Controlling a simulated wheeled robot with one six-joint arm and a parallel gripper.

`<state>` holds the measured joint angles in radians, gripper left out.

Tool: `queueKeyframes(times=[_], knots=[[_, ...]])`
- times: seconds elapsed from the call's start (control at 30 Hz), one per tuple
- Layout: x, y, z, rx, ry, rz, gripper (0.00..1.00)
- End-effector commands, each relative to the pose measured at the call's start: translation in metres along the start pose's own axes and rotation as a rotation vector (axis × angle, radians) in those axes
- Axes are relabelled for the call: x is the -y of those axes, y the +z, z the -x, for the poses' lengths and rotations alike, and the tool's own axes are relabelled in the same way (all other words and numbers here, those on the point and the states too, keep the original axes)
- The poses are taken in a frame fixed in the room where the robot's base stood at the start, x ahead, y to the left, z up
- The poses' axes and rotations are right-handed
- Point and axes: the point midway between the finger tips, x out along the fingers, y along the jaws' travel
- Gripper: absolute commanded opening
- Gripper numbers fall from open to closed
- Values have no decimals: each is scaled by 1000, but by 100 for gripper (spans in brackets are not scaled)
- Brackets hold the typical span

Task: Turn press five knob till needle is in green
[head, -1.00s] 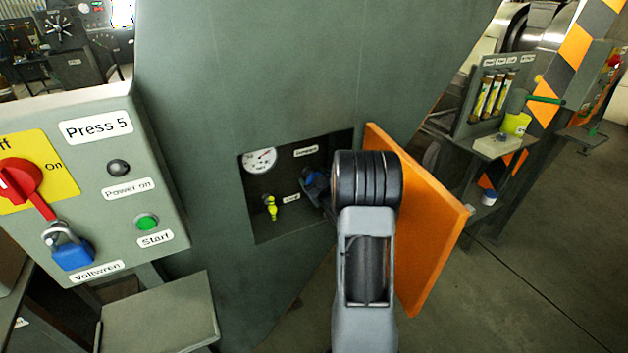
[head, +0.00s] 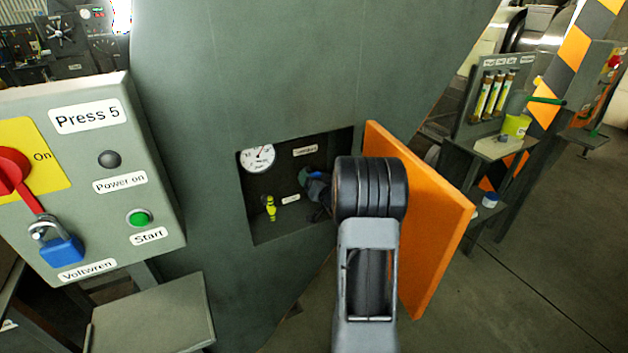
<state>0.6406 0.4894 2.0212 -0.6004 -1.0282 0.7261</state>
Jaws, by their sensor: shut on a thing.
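The Press 5 recess (head: 262,225) is an open dark box in the green press body. At its upper left is a white round gauge (head: 258,158) with a dark needle pointing up and right; I cannot make out a green zone at this size. My gripper (head: 317,186) reaches into the right side of the recess, partly hidden by my arm's dark round joint. It is shut on a small blue-green knob (head: 312,174), of which only part shows. A small label (head: 305,150) sits above the knob.
A yellow fitting (head: 270,208) hangs at the recess's lower left. The orange door (head: 430,220) stands open just right of my arm. The Press 5 control box (head: 90,180) with a red switch and blue padlock is at left. Open floor lies at lower right.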

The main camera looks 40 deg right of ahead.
Motion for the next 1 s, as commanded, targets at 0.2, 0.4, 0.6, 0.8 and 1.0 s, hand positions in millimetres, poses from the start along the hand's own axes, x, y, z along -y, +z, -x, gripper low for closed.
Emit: queueKeyframes(times=[0.2,0.4,0.6,0.8,1.0], knots=[[0,0,0,0,0,-48,49],[0,-1,0,0,0,-61,49],[0,-1,0,0,0,-61,49],[0,0,0,-1,0,-60,84],[0,0,0,0,0,-60,98]])
